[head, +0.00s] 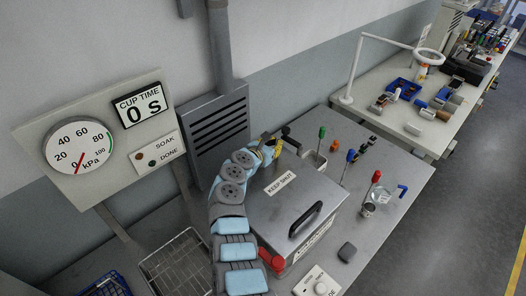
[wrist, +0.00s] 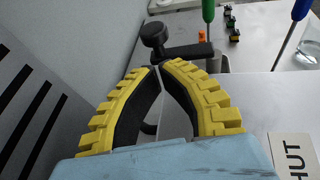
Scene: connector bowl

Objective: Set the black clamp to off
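The black clamp (wrist: 185,52) shows in the wrist view just beyond my fingertips, with a round knob at its left end and a bar running right. In the head view the black clamp (head: 289,136) is small, at the back edge of the bench beside my gripper (head: 275,147). My gripper (wrist: 161,67) has yellow ridged fingers with black inner pads. The fingertips meet, or nearly meet, with nothing visible between them. The tips overlap the clamp's near side in the picture; I cannot tell whether they touch it.
A metal box (head: 320,190) labelled KEEP SHUT, with a black handle (head: 305,219), stands in front of the clamp. Green, blue and red-handled tools (head: 321,133) stand to the right. A grey louvred cabinet (head: 214,127) stands left. A red knob (head: 272,260) is near the box front.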

